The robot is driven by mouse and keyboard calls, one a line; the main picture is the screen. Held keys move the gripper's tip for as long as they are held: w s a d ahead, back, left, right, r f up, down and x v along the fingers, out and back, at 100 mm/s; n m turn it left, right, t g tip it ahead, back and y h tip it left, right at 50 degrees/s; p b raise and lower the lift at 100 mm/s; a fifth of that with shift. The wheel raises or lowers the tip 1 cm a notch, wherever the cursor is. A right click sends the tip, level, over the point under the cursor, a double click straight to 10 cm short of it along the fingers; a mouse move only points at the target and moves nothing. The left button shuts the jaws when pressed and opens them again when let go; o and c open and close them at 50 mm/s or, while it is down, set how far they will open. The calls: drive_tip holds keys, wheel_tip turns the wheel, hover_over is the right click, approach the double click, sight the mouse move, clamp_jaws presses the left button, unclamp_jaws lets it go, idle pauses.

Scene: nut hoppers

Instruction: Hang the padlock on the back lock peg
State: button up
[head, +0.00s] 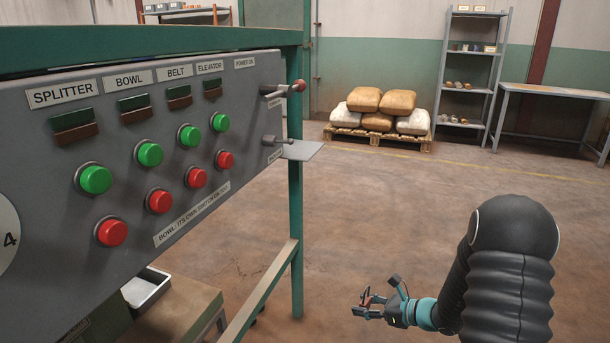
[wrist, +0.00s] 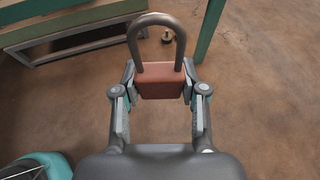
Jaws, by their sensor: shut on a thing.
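My gripper (head: 371,304) is low at the right of the head view, well away from the control panel (head: 150,140). In the wrist view my gripper (wrist: 160,88) is shut on the padlock (wrist: 161,80), which has a red-brown body and a grey shackle pointing up in the picture. A short metal peg (head: 271,140) sticks out low at the panel's right end. Above it is a rod with a red-brown ball end (head: 298,86). I cannot read which one is labelled as the lock peg.
A green post (head: 296,220) and a low rail (head: 262,290) stand between the panel and my gripper. Green and red buttons cover the panel. The floor (head: 400,210) around my gripper is clear.

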drive_tip(key=w+a+r+n+g+y, duration=0.1)
drive_tip(key=w+a+r, duration=0.2)
drive_tip(key=r, duration=0.7)
drive_tip(key=w+a+r+n+g, duration=0.1)
drive_tip(key=w+a+r, duration=0.2)
drive_tip(key=r, duration=0.7)
drive_tip(key=s+a+r, duration=0.1)
drive_tip(key=a+r, duration=0.2)
drive_tip(key=r, duration=0.7)
drive_tip(key=s+a+r, duration=0.1)
drive_tip(key=a+r, duration=0.2)
drive_tip(key=r, duration=0.7)
drive_tip(key=w+a+f+b, duration=0.1)
drive_tip(key=w+a, duration=0.2)
drive_tip(key=a, duration=0.6)
drive_tip(key=shift+w+a+f+n+g, duration=0.2)
drive_tip(key=shift+f+n+g, duration=0.15)
drive_tip(key=shift+n+g, duration=0.05)
drive_tip(key=shift+f, duration=0.1)
drive_tip(key=o, duration=1.3)
drive_tip(key=shift+c, duration=0.2)
